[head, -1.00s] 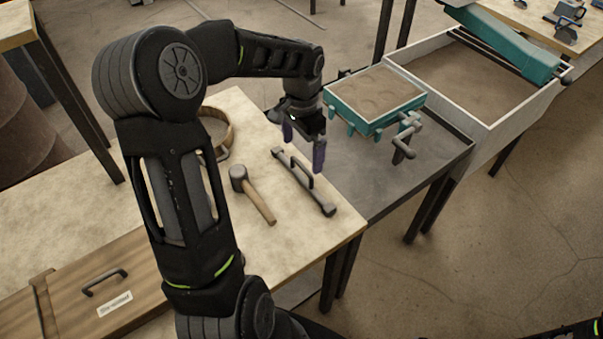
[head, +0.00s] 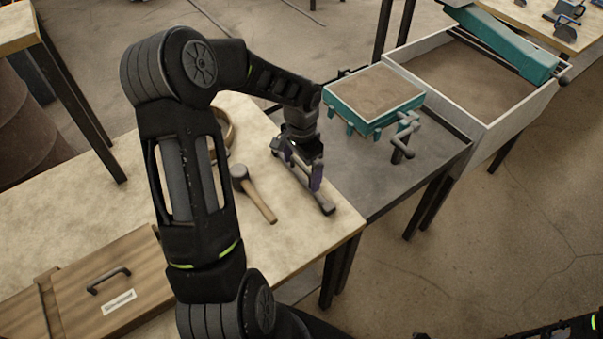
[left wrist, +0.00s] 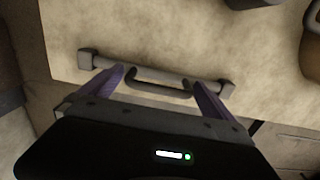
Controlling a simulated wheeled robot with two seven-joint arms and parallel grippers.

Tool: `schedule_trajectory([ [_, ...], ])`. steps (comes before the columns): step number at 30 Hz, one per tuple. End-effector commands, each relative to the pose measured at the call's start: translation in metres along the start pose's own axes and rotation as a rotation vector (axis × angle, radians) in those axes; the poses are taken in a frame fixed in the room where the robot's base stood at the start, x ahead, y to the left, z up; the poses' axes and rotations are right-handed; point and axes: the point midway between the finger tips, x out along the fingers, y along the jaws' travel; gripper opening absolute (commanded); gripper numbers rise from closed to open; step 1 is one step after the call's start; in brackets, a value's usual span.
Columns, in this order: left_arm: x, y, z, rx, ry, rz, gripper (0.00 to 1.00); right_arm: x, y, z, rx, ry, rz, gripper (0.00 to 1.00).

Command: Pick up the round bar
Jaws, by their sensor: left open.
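The round bar (head: 326,207) is a dark grey bar with blocky ends and a raised loop handle, lying on the light wooden table. It also shows in the left wrist view (left wrist: 140,63), running across the picture, with its handle (left wrist: 158,90) towards the gripper. My left gripper (head: 304,175) is open right over the bar and hides much of it in the head view. In the left wrist view its two purple fingers (left wrist: 160,86) stand on either side of the handle, near the bar. I cannot tell whether they touch it. My right gripper is not in view.
A mallet (head: 257,193) lies just left of the bar, and a round wooden sieve (head: 222,130) is behind it. A teal sand-filled box (head: 375,95) stands on the grey metal table to the right. A wooden lid with a handle (head: 107,281) is at front left.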

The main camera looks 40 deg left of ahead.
Motion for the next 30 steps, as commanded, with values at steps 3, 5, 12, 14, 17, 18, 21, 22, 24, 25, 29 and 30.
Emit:
schedule_trajectory([
  [3,0.0030,-0.0002,-0.0001,0.001,0.001,-0.001,1.00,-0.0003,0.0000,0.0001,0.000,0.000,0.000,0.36],
  [5,0.0030,-0.0003,-0.0001,0.000,0.001,-0.001,1.00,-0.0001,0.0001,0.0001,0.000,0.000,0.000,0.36],
  [12,0.0027,-0.0003,-0.0001,0.000,0.001,-0.001,1.00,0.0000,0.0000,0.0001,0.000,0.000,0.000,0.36],
  [14,0.0027,-0.0003,-0.0001,0.000,0.001,-0.001,1.00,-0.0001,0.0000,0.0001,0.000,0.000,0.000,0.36],
  [17,0.0026,-0.0003,-0.0001,0.000,0.001,-0.001,1.00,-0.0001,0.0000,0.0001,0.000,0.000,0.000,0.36],
  [18,0.0026,-0.0003,-0.0002,0.000,0.001,-0.001,1.00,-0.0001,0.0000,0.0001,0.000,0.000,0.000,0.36],
  [21,0.0025,-0.0003,-0.0002,0.000,0.001,-0.001,0.93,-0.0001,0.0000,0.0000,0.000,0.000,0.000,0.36],
  [22,0.0025,-0.0003,-0.0002,0.000,0.001,-0.001,0.91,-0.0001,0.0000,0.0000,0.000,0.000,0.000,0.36],
  [24,0.0025,-0.0003,-0.0002,0.000,0.001,-0.001,0.85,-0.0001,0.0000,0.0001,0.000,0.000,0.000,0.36],
  [25,0.0025,-0.0003,-0.0002,0.000,0.001,-0.001,0.83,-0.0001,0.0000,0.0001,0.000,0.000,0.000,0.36],
  [29,0.0025,-0.0003,-0.0002,0.000,0.001,-0.001,0.72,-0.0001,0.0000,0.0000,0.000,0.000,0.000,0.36],
  [30,0.0025,-0.0003,-0.0002,0.000,0.001,-0.001,0.69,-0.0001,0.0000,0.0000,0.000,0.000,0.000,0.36],
])
